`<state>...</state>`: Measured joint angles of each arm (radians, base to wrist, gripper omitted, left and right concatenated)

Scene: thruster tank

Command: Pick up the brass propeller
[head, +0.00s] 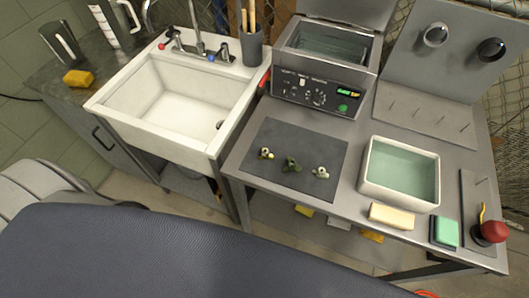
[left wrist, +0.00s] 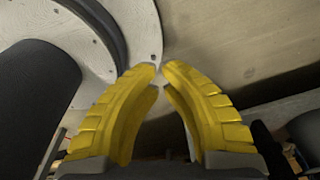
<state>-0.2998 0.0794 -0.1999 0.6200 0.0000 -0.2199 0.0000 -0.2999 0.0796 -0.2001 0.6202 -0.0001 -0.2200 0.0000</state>
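Three small propellers lie apart in a row on a dark mat (head: 270,178) on the steel bench in the head view. The leftmost propeller (head: 266,153) looks yellowish, like brass. The middle propeller (head: 292,164) is dark green-brown. The right propeller (head: 320,172) is pale grey. In the left wrist view, my left gripper (left wrist: 161,74) has two yellow ribbed fingers with a narrow gap at the tips and nothing between them. Neither gripper shows in the head view, and no propeller shows in the left wrist view.
A control box with a basin (head: 305,92) stands behind the mat. A white tub (head: 366,171), a cream block (head: 391,216), a green pad (head: 444,232) and a red knob (head: 494,231) are to its right. A white sink (head: 170,100) is to its left.

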